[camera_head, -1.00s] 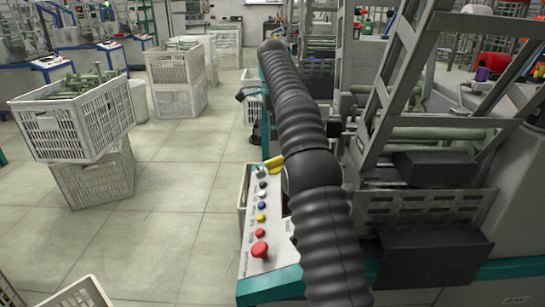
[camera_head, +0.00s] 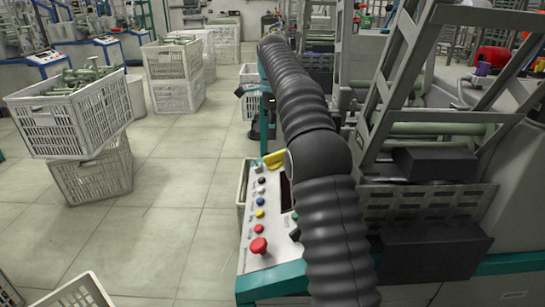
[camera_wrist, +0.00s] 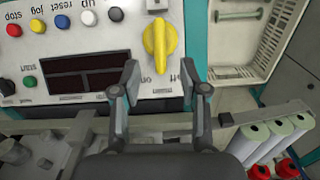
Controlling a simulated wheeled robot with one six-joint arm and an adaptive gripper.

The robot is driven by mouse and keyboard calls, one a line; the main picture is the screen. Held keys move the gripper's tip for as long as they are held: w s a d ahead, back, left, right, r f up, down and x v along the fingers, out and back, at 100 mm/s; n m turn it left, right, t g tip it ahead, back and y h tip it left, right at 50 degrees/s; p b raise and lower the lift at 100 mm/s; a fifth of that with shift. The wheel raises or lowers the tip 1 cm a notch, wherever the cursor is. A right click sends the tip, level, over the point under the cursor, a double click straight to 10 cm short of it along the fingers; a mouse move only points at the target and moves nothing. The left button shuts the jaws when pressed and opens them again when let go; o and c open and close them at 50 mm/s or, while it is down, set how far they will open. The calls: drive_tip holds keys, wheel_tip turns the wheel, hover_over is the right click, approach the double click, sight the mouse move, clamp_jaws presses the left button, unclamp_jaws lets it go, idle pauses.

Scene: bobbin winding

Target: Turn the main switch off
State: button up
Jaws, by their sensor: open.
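The main switch is a yellow rotary knob (camera_wrist: 160,45) on a pale control panel (camera_wrist: 110,22). It is elongated and lies nearly upright in the wrist view, with "on" and "off" labels below it, upside down. My gripper (camera_wrist: 159,80) is open and empty. Its two fingertips lie either side of the knob's lower end in the picture; I see no contact. In the head view the yellow knob (camera_head: 274,158) shows at the panel's far end, beside my black arm. My gripper is not clearly visible there.
Coloured buttons and a dark display (camera_wrist: 86,71) are near the switch. A red mushroom button (camera_head: 259,246) is at the panel's near end. A white crate (camera_wrist: 265,35) stands beside the panel.

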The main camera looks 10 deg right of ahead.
sight(272, 154)
wheel_tip(272, 154, down, 10)
drive_tip(key=shift+r+b, duration=0.1)
drive_tip(key=shift+b, duration=0.3)
clamp_jaws()
